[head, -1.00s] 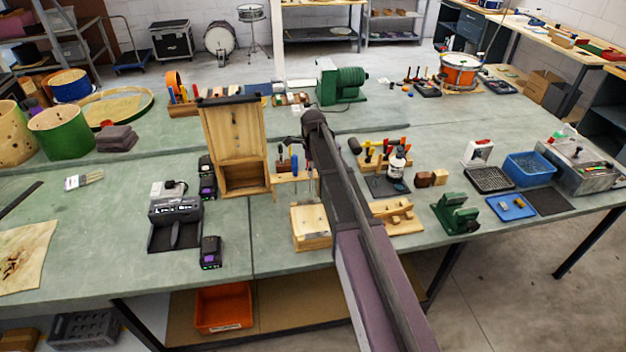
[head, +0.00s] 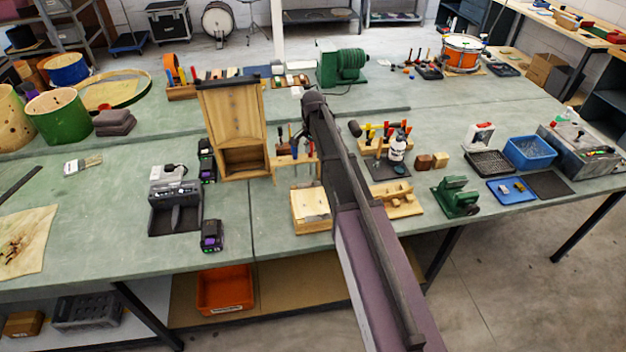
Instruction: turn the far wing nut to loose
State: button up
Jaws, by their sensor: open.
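My arm reaches from the lower right to the middle of the bench. My gripper (head: 301,143) is small and dark, mostly hidden beside and behind my arm link, and looks open with nothing seen in it. It shows above the bench near a wooden tool rack (head: 284,161), to the right of a tall wooden stand (head: 232,115). I cannot make out the far wing nut; it is too small or hidden behind my arm. A low wooden block or box (head: 310,212) stands in front of the rack, partly covered by my arm.
A green motor (head: 341,65) stands behind.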

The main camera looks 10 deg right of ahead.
aim_at(313, 182)
jog(key=n, duration=0.4)
jog(key=shift+f, duration=0.1)
dwell(0.4)
notch_tip(313, 182, down, 14)
jog(key=b, duration=1.3)
jog(key=shift+r+b, duration=0.2)
jog(key=shift+b, duration=0.2)
grip_shut()
